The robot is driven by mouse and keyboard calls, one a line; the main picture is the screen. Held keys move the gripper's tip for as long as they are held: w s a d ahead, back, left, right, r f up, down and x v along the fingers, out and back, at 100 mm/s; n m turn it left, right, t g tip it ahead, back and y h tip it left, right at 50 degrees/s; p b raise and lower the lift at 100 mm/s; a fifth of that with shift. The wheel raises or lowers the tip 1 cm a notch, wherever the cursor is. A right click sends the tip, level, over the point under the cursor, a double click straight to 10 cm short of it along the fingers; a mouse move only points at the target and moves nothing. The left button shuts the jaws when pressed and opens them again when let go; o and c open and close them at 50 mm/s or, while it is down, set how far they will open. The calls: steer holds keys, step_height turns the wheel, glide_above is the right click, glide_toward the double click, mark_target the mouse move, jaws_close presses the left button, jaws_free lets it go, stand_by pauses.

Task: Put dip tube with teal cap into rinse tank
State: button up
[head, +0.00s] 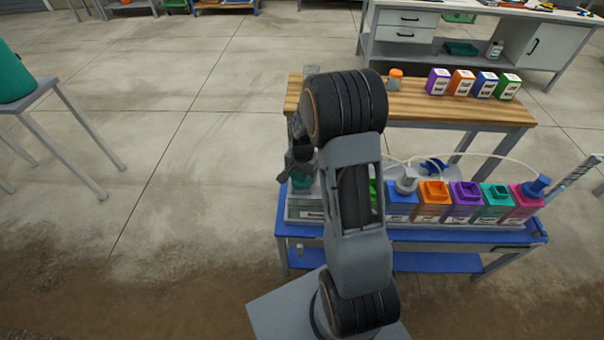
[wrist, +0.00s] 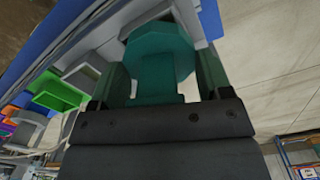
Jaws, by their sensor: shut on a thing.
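My gripper (head: 300,158) is over the left end of the blue bench and is partly hidden by my arm. In the wrist view its two fingers (wrist: 162,80) are shut on the teal cap (wrist: 160,50) of the dip tube. The teal cap also shows just below the gripper in the head view (head: 302,183). The tube under the cap is hidden. A pale grey tank (head: 306,210), seemingly the rinse tank, stands directly below the cap at the bench's left end. Its light walls show around the cap in the wrist view (wrist: 203,30). I cannot tell how deep the tube sits.
A row of coloured tanks, including orange (head: 430,208), purple (head: 463,210) and pink (head: 524,208), stands to the right on the blue bench (head: 415,238). Thin pale hoses arch above them. A wooden bench (head: 420,105) with coloured containers is behind.

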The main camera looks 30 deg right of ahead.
steer(key=o, duration=1.3)
steer(key=shift+c, duration=0.2)
steer(key=shift+r, duration=0.15)
step_height(320, 180, up, 14)
steer(key=p, duration=0.1)
steer(key=shift+f, duration=0.2)
